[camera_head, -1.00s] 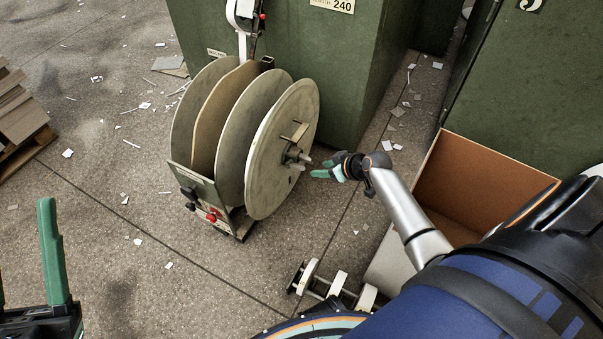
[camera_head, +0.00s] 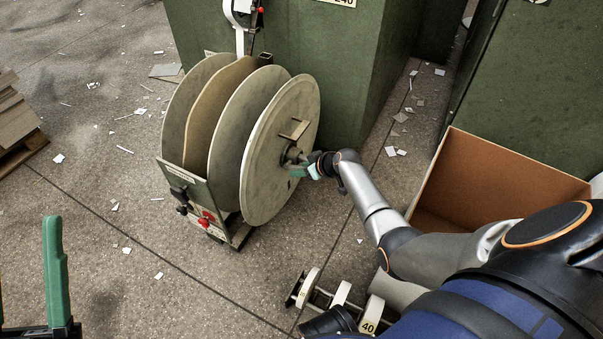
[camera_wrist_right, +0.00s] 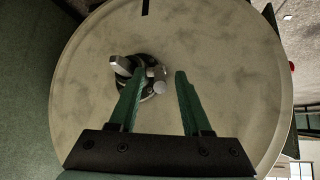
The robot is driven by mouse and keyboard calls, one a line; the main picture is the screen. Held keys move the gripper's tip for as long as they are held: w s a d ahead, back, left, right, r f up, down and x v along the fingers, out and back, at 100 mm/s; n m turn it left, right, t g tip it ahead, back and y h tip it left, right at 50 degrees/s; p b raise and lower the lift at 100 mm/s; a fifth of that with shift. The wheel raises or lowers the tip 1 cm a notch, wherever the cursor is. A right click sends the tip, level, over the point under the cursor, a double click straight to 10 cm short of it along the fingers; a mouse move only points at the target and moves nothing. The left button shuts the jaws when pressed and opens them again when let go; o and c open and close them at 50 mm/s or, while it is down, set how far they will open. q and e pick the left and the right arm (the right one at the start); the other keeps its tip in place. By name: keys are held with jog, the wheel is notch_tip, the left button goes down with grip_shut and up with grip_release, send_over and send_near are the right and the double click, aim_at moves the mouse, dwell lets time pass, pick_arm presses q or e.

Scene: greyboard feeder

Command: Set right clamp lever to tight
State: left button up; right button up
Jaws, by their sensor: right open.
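The right clamp lever (camera_wrist_right: 119,65) is a pale grey bar on the dark hub (camera_wrist_right: 153,94) at the centre of the right-hand disc (camera_head: 272,165). Whether it is tight or loose I cannot tell. My right gripper (camera_head: 300,171) is at this hub, in front of the disc's outer face. In the right wrist view its green fingers (camera_wrist_right: 159,74) are apart, with the left finger overlapping the hub and the right finger beside it. Contact with the lever is unclear. My left gripper (camera_head: 28,270) is at the lower left, fingers apart and empty, partly cut off by the frame.
The reel stand (camera_head: 188,190) carries several large discs and has red and black knobs in front. A green machine (camera_head: 345,80) stands behind it. Paper scraps litter the floor.

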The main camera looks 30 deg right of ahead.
jog(key=shift+w, duration=0.1)
grip_shut()
dwell(0.4)
dwell(1.1)
